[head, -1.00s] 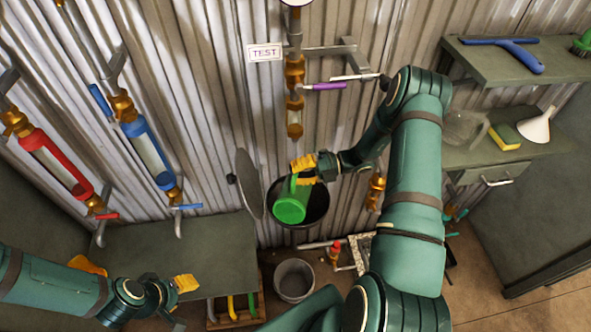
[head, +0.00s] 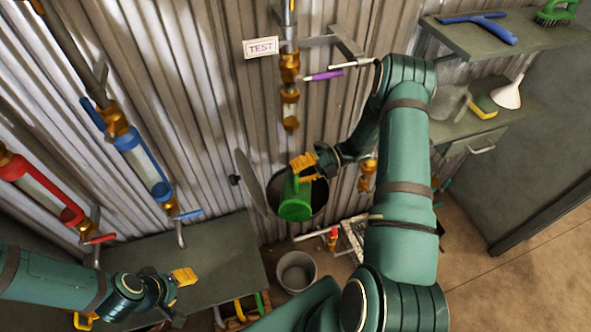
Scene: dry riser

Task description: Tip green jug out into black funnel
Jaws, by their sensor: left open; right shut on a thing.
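The green jug (head: 296,205) is held over the dark round opening of the black funnel (head: 321,198), low on the corrugated wall. The jug overlaps the funnel's left part in the head view. I cannot tell how far it is tilted, and I see no liquid flowing. My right gripper (head: 303,167) is shut on the jug at its upper end, with yellow fingers. My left gripper (head: 184,277) is open and empty, apart at the lower left, in front of the low bench.
A round grey lid (head: 250,183) stands open left of the funnel. A grey bucket (head: 296,271) is on the floor below. Blue (head: 142,160) and red (head: 42,190) sight tubes line the left wall. Shelves (head: 490,45) with a white funnel (head: 508,94) are at right.

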